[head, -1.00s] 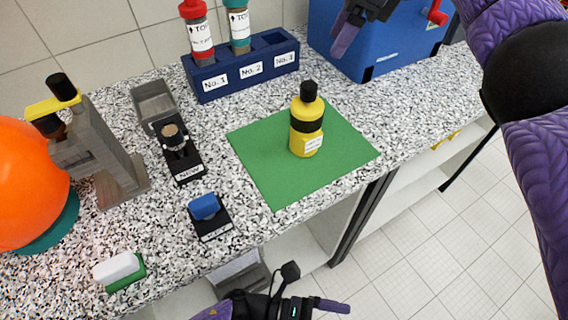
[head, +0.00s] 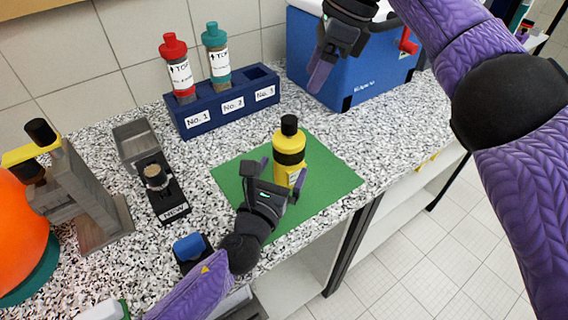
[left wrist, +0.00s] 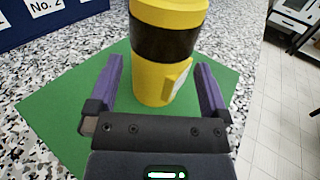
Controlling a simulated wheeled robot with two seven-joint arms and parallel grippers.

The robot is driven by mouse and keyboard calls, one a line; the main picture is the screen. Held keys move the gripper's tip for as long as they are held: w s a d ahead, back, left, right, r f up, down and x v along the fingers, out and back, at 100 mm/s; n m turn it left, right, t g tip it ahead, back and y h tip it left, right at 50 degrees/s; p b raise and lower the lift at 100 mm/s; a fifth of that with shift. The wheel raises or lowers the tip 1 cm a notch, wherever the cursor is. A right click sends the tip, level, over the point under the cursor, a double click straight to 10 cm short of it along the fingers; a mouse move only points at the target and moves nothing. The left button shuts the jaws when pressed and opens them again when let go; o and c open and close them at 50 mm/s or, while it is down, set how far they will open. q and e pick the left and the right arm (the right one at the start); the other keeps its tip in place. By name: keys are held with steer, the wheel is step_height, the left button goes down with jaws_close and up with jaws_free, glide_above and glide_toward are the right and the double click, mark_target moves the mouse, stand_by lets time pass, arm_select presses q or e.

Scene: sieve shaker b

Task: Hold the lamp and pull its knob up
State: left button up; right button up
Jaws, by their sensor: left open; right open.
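The lamp (head: 289,155) is a yellow cylinder with a black band and a black knob (head: 289,125) on top. It stands upright on a green mat (head: 335,183). In the left wrist view the lamp (left wrist: 155,78) rises between the two purple fingers, and its top is cut off. My left gripper (head: 281,174) is open at the near side of the lamp, with a finger to either side and gaps showing between fingers and lamp. My right gripper (head: 318,75) hangs at the back, in front of the blue box, apart from the lamp; its finger gap is hard to see.
A blue rack (head: 222,104) with red-capped and teal-capped bottles stands behind the mat. A blue box (head: 365,75) is at the back right. A black holder (head: 165,200), grey microscope-like stand (head: 85,200) and orange ball (head: 18,235) are left. The counter's front edge is close to the mat.

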mark_target(290, 119)
arm_select(q)
steer(key=x, duration=0.4)
steer(key=shift+w, duration=0.15)
jaws_close()
arm_select(e)
steer(key=shift+o, duration=1.3)
steer(key=shift+d+f+y, duration=0.2)
steer(key=shift+f+y, duration=0.15)
steer(key=shift+y, duration=0.15)
arm_select(q)
steer(key=shift+d, duration=0.1)
arm_select(e)
steer(key=s+d+m+t+y, duration=0.1)
steer(key=d+m+y, duration=0.1)
steer(key=d+y, duration=0.2)
steer(key=x, duration=1.2)
steer(key=shift+f, duration=0.15)
steer(key=shift+d, duration=0.1)
